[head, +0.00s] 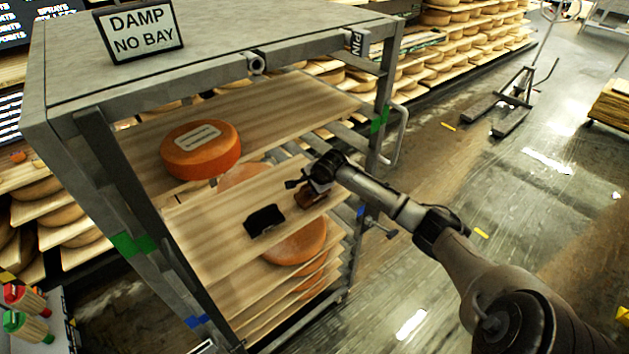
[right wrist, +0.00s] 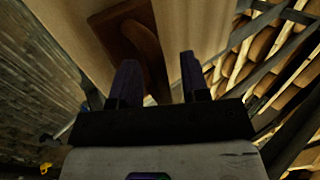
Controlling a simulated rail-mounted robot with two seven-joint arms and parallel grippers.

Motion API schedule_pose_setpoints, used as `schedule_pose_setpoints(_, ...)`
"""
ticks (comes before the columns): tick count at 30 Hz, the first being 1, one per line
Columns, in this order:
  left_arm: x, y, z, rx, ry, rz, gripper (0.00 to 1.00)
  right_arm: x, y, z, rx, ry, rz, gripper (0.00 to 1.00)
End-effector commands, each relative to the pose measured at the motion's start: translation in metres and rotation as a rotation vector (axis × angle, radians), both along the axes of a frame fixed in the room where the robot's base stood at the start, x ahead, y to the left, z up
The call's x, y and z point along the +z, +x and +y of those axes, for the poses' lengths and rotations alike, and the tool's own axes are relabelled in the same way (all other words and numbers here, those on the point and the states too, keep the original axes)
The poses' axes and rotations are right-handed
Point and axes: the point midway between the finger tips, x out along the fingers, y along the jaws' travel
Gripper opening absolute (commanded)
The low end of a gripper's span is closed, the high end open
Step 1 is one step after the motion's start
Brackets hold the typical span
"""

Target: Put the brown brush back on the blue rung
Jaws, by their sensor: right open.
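The brown brush (head: 311,194) lies near the right end of a pulled-out wooden board (head: 215,236) in the rack. In the right wrist view its dark brown block and curved handle (right wrist: 146,42) show ahead of my fingers. My right gripper (head: 309,184) is open, right over the brush; in its wrist view the handle reaches between the two fingertips (right wrist: 160,72). I cannot tell whether they touch it. Blue tape marks the rung on the left post (head: 197,321) and the right post (head: 361,212), lower than this board's back. My left gripper is not in view.
A black object (head: 264,221) lies on the same board. An orange cheese wheel (head: 201,149) sits on the board above, and another (head: 296,243) below. Green tape (head: 133,244) marks a higher rung. A "DAMP NO BAY" sign (head: 140,31) stands on top.

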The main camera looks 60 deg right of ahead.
Motion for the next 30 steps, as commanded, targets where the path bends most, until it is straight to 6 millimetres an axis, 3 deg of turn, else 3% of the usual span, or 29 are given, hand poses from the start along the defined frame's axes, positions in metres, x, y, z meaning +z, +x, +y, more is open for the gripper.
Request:
schedule_pose_setpoints(18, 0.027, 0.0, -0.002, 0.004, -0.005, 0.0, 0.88, 0.084, -0.052, 0.019, 0.002, 0.0, 0.001, 0.42)
schedule_pose_setpoints(26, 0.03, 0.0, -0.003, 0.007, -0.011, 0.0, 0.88, 0.098, -0.061, 0.021, -0.001, 0.0, 0.001, 0.42)
schedule_pose_setpoints(30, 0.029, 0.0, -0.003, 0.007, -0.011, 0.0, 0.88, 0.083, -0.067, 0.035, 0.058, -0.023, 0.029, 0.42)
